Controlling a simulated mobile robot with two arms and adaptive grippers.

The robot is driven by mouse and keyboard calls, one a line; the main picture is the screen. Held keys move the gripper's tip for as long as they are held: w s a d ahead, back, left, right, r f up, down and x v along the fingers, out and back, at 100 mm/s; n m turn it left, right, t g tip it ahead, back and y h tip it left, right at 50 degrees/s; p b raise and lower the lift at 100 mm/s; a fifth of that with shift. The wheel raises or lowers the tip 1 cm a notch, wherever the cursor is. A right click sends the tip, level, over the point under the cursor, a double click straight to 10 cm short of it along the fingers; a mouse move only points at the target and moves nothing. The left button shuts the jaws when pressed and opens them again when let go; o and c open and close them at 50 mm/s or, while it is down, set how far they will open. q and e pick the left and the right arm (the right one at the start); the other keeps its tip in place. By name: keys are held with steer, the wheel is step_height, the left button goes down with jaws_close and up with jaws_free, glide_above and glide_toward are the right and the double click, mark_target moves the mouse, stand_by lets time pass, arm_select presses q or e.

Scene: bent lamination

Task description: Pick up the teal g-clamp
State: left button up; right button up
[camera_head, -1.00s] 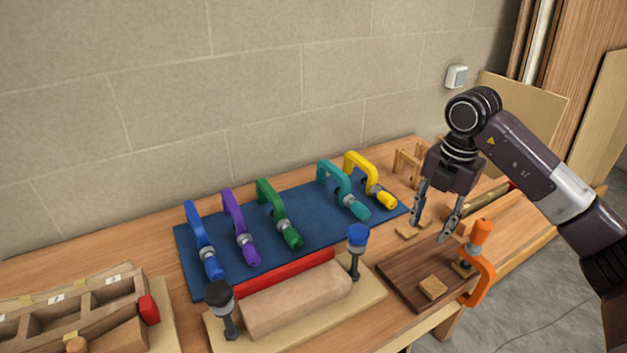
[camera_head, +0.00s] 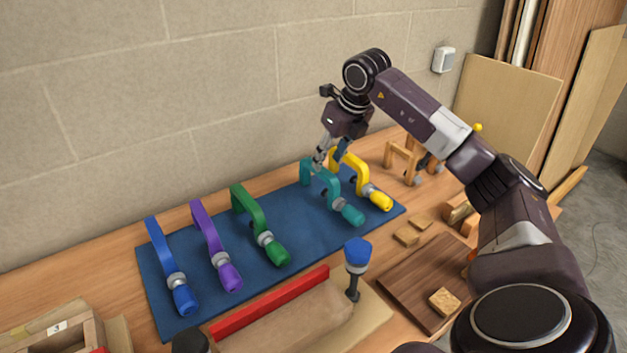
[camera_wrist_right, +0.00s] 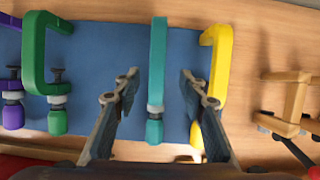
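The teal g-clamp (camera_head: 333,191) lies on the blue mat (camera_head: 312,221), between the green and yellow clamps. My right gripper (camera_head: 323,155) is at the clamp's far, curved end in the head view. In the right wrist view, the teal clamp (camera_wrist_right: 157,65) runs between the two spread fingers of the right gripper (camera_wrist_right: 157,80), with a gap on each side. The right finger is close to the yellow clamp (camera_wrist_right: 217,75); I cannot tell if they touch. My left gripper is not in view.
Green (camera_head: 255,225), purple (camera_head: 215,245) and blue (camera_head: 170,270) clamps lie to the left on the mat. A blue-handled clamp (camera_head: 357,262) stands by the wood block in front. A small wooden frame (camera_head: 405,158) stands right of the mat. The wall is close behind.

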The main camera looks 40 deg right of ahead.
steer(key=p+x, duration=0.1)
steer(key=x, duration=0.4)
steer(key=shift+w+a+f, duration=0.2)
steer(key=shift+w, duration=0.05)
jaws_close()
